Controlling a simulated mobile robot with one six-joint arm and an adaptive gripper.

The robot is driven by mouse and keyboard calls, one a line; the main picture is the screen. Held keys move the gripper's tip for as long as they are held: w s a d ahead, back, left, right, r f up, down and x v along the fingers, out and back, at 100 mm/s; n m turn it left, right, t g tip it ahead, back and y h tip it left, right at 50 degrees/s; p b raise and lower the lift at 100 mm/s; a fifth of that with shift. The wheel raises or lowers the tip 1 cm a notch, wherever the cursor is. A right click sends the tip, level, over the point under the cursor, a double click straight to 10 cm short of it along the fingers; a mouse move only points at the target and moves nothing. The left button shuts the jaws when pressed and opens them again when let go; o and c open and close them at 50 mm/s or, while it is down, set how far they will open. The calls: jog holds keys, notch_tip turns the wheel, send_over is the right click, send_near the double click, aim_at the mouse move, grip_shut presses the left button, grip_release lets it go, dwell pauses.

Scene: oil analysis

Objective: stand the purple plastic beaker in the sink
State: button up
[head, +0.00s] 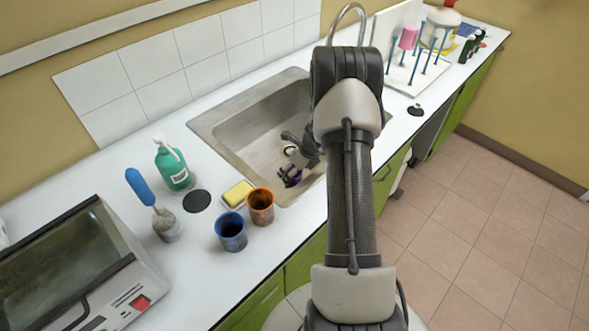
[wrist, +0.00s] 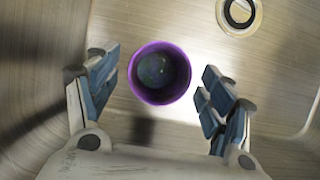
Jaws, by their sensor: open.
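The purple plastic beaker (wrist: 160,98) is inside the metal sink (wrist: 135,20), its round mouth facing the wrist camera. It looks upright on the sink floor, with a dark inside. My gripper (wrist: 158,80) is open, with one finger on each side of the beaker and a visible gap to both. In the head view my gripper (head: 303,150) is low in the sink (head: 250,120), and a small part of the purple beaker (head: 291,180) shows below it. My arm hides the sink's right part.
The drain (wrist: 239,14) lies beyond the beaker. An orange beaker (head: 260,208), a blue beaker (head: 231,234) and a yellow sponge (head: 238,193) stand by the sink's near edge. A green bottle (head: 172,168) is left. A drying rack (head: 425,75) holds a pink beaker.

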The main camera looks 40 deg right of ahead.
jog(key=p+v, duration=0.4)
jog(key=v, duration=0.8)
jog(key=s+a+r+n+y, duration=0.1)
jog(key=a+r+n, duration=1.5)
jog(key=a+r, duration=0.4)
jog(key=s+a+r+n, duration=0.3)
jog(key=s+a+n, duration=0.3)
jog(key=s+n, duration=0.3)
jog(key=s+a+r+n+h, duration=0.1)
jog(key=s+a+r+n, duration=0.3)
jog(key=s+n, duration=0.6)
jog(key=shift+s+a, duration=0.8)
jog(key=shift+a, duration=0.25)
jog(key=shift+r, duration=0.1)
jog(key=shift+c, duration=0.4)
